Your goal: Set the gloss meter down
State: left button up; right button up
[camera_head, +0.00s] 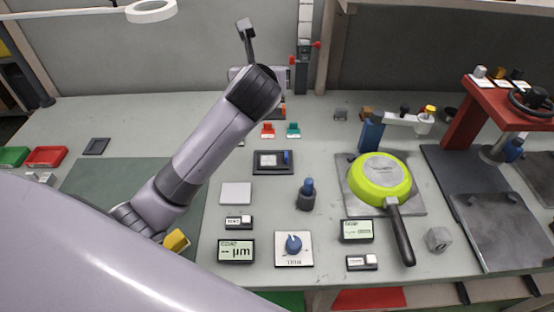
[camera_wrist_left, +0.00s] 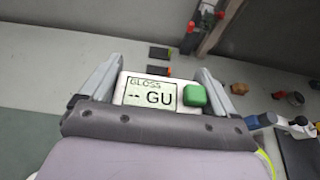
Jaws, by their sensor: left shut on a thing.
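The gloss meter (camera_wrist_left: 150,93) shows in the left wrist view as a white-cased box with a "GLOSS -- GU" display and a green button. My left gripper (camera_wrist_left: 160,72) is shut on it, one finger on each side. In the head view my left arm reaches to the back of the bench, and its forearm and dark joint hide the gripper and the gloss meter. I cannot tell how far the meter is above the bench. My right gripper is in neither view.
A lime green pan (camera_head: 380,180) lies upside down on a grey plate (camera_head: 415,203). A coating meter (camera_head: 237,250), a dial (camera_head: 293,247), a white square (camera_head: 236,193) and a black tray (camera_head: 262,171) are near the middle. A red stand (camera_head: 463,125) is at the right.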

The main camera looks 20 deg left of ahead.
pick_arm(q)
jog(key=shift+w+d, duration=0.2)
jog(key=shift+d, duration=0.1)
jog(key=shift+f, duration=0.3)
notch_tip(320, 180, down, 15)
jog(key=shift+f+b, duration=0.1)
jog(key=shift+b, duration=1)
notch_tip(320, 180, down, 4)
jog(key=shift+f+b, duration=0.15)
jog(key=shift+b, duration=0.25)
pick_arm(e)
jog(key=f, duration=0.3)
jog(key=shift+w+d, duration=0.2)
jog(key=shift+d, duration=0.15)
